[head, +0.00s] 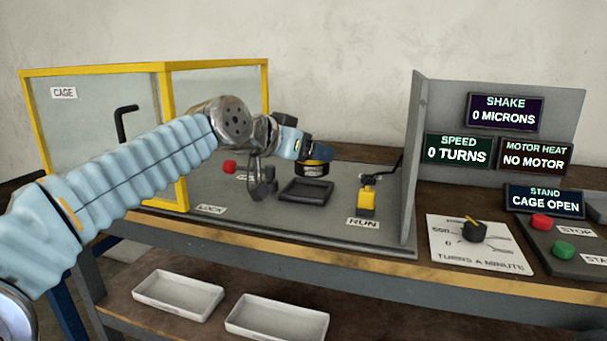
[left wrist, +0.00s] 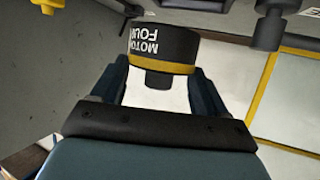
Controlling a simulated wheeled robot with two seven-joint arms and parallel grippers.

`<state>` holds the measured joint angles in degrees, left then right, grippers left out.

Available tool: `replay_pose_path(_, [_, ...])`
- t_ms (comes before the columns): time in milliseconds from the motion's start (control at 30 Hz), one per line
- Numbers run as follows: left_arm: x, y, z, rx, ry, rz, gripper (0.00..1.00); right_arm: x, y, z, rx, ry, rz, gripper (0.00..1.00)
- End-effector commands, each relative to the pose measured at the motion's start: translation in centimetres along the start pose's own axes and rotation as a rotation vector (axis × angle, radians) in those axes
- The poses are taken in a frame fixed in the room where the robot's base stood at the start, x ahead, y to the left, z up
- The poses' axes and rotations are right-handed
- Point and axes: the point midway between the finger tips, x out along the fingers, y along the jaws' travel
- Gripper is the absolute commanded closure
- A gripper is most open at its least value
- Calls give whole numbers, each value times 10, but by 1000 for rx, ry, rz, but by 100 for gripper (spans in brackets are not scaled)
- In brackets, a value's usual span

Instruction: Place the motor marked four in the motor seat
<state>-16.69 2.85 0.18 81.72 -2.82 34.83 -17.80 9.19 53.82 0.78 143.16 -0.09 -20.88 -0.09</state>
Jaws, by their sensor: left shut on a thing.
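The motor marked four (head: 312,168) is a short black cylinder with a yellow band. In the left wrist view, the motor (left wrist: 165,45) shows the upside-down words "MOTOR FOUR" on its side. My left gripper (head: 312,152) is shut on it and holds it above the grey stand plate. A dark square block with a raised rim (head: 306,191), which looks like the motor seat, lies on the plate just below the motor. The motor appears apart from it; the exact gap is hard to tell. My right gripper is in neither view.
A yellow-framed cage (head: 176,130) stands open at the left. A yellow RUN switch (head: 366,203) stands right of the block, and a grey upright panel (head: 410,170) beyond it. A dark metal clamp-like part (head: 264,187) is left of the block. White trays (head: 178,296) sit on the lower shelf.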

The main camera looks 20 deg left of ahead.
Motion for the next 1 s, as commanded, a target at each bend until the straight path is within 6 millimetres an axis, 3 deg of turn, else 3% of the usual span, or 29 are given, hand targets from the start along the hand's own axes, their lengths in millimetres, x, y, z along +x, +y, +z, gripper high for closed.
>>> replay_pose_path(233, [10, -11, 12, -1, 2, 0, 81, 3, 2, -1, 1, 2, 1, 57])
replay_pose_path(433, [22, -13, 39, 0, 3, 1, 81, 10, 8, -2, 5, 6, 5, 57])
replay_pose_path(800, [24, -13, 43, 1, 4, 0, 81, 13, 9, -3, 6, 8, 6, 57])
replay_pose_path(833, [24, -13, 43, 0, 1, 1, 22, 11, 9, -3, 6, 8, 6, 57])
replay_pose_path(967, [24, -13, 43, 0, 0, 1, 2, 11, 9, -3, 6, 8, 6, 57])
replay_pose_path(1000, [24, -13, 43, 0, 0, 1, 1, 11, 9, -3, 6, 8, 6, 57])
